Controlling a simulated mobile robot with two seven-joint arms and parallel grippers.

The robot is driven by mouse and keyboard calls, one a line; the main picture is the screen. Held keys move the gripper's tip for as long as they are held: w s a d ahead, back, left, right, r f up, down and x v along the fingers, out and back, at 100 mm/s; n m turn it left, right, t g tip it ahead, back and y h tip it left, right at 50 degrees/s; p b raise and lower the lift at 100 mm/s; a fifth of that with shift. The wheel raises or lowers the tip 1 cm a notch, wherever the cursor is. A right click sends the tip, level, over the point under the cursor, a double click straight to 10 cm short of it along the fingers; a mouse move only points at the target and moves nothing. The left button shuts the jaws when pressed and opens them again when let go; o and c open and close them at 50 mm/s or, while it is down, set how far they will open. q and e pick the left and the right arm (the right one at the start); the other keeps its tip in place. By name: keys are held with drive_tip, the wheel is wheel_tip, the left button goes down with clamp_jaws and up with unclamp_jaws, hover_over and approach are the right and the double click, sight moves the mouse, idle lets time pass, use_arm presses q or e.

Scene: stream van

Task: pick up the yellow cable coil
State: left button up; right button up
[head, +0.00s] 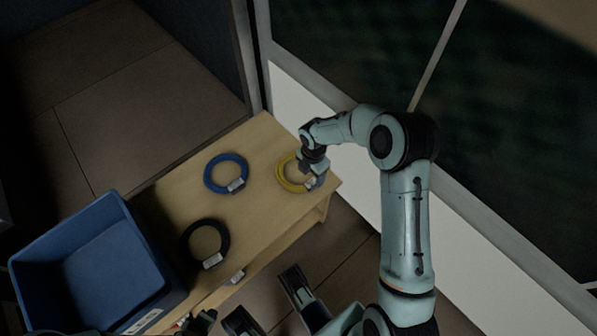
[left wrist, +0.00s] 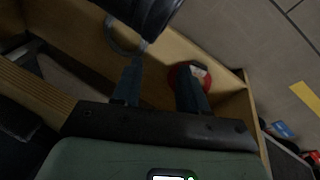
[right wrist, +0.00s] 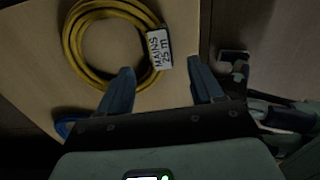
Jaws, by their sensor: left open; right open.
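The yellow cable coil (head: 281,176) lies flat near the far right corner of the wooden bench top. It has a white tag. My right gripper (head: 314,179) is over the coil's right side and hides part of it. In the right wrist view, the coil (right wrist: 73,38) shows with its tag (right wrist: 159,48) reading "MAINS 25 m". The open fingers (right wrist: 160,68) are on either side of the tag's lower end, with nothing gripped. In the left wrist view, my left gripper (left wrist: 157,75) is open and empty, over a wooden compartment.
A blue coil (head: 209,176) and a black coil (head: 186,242) lie on the bench (head: 255,215), left of the yellow one. A blue crate (head: 40,248) stands at lower left. A red round item (left wrist: 173,82) lies in the compartment. A white wall panel borders the right side.

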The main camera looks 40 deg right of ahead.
sight(312, 181)
drive_tip(key=shift+f, duration=0.45)
drive_tip(key=f, duration=0.1)
drive_tip(key=f+b, duration=0.1)
drive_tip(key=f, duration=0.1)
drive_tip(key=shift+d+f+b, duration=0.25)
drive_tip(key=shift+f+b, duration=0.05)
drive_tip(key=shift+b, duration=0.05)
drive_tip(key=shift+f, duration=0.25)
use_arm(q)
drive_tip(key=s+f, duration=0.1)
drive_tip(key=s+f+g, duration=0.1)
drive_tip(key=f, duration=0.1)
drive_tip(key=shift+s+a+f, duration=0.1)
drive_tip(key=shift+a, duration=0.3)
use_arm(e)
drive_tip(key=shift+w, duration=0.1)
clamp_jaws()
drive_tip(key=shift+r, duration=0.1)
